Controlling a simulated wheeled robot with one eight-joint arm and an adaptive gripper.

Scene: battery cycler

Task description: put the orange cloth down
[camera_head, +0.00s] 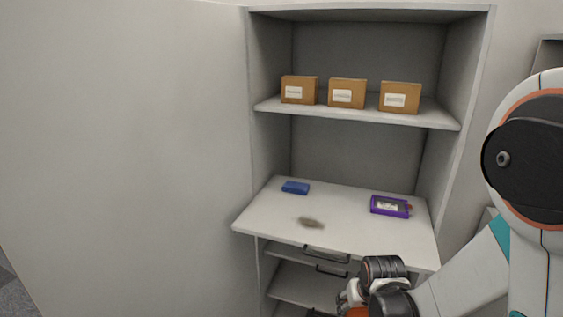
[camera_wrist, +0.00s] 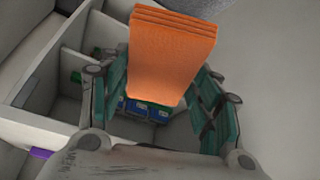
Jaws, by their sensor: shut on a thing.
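The orange cloth (camera_wrist: 170,55) is a folded, layered block in the wrist view. My gripper (camera_wrist: 160,100) is shut on it, with the teal-padded fingers on either side of the cloth. In the head view only a small orange bit of the cloth (camera_head: 357,312) shows at the bottom edge, beneath my gripper (camera_head: 348,300). My gripper is low, in front of the cabinet and below its worktop (camera_head: 270,215). In the wrist view, the cloth is above an open compartmented drawer (camera_wrist: 45,85); how high above it I cannot tell.
Blue and green items (camera_wrist: 145,110) lie in a compartment behind the cloth. The worktop holds a blue block (camera_head: 295,187), a purple device (camera_head: 390,206) and a brownish smudge (camera_head: 311,222). Several brown boxes (camera_head: 347,93) stand on the shelf. A large pale panel (camera_head: 120,140) fills the left.

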